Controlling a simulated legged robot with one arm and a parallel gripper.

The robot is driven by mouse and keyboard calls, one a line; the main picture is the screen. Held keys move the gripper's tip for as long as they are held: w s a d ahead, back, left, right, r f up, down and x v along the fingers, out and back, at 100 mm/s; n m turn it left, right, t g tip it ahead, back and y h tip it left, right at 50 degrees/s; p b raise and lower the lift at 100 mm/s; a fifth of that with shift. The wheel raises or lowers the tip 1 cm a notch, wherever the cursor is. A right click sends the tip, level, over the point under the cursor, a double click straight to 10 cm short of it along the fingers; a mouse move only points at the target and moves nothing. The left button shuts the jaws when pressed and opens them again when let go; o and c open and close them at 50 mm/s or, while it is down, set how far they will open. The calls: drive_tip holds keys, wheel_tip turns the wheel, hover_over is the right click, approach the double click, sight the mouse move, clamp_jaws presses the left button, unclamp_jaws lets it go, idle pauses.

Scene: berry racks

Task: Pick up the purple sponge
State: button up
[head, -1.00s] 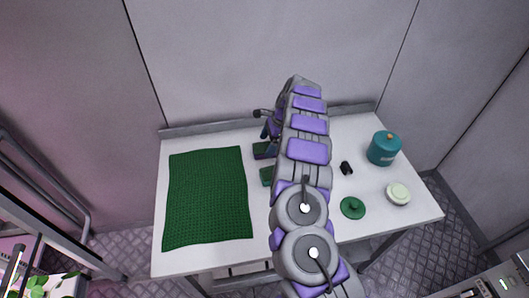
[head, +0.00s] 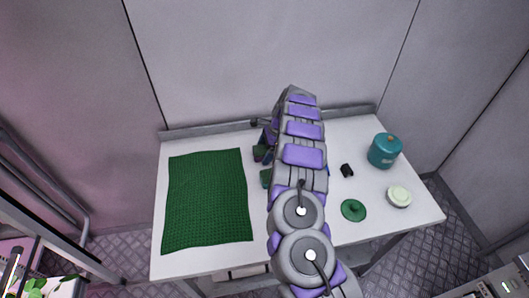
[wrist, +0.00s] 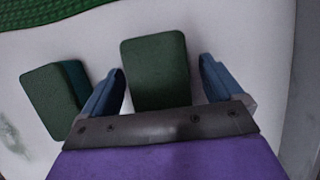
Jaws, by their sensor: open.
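Two dark green sponge-like blocks lie on the white table; no block in view looks purple. In the wrist view one block (wrist: 157,72) lies between the fingers of my gripper (wrist: 162,66). The other block (wrist: 52,98), with a teal side, lies outside the left finger. My gripper is open, its blue fingers on either side of the middle block; contact cannot be told. In the head view my arm partly hides both blocks, one at the back (head: 259,153) and one nearer (head: 266,178).
A green mat (head: 207,200) covers the table's left side. On the right are a teal canister (head: 384,150), a round green lid (head: 353,210), a pale round dish (head: 399,196) and a small black object (head: 347,170). Walls stand behind the white table (head: 300,250).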

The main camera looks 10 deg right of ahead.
sight(265, 149)
drive_tip(key=shift+f, duration=0.1)
drive_tip(key=c, duration=1.1)
drive_tip(key=shift+b, duration=0.35)
wheel_tip(265, 149, up, 11)
drive_tip(key=p, duration=0.3)
drive_tip(key=shift+f, duration=0.2)
drive_tip(key=o, duration=0.5)
drive_tip(key=c, duration=0.4)
drive_tip(key=shift+o, duration=0.2)
drive_tip(key=shift+d, duration=0.1)
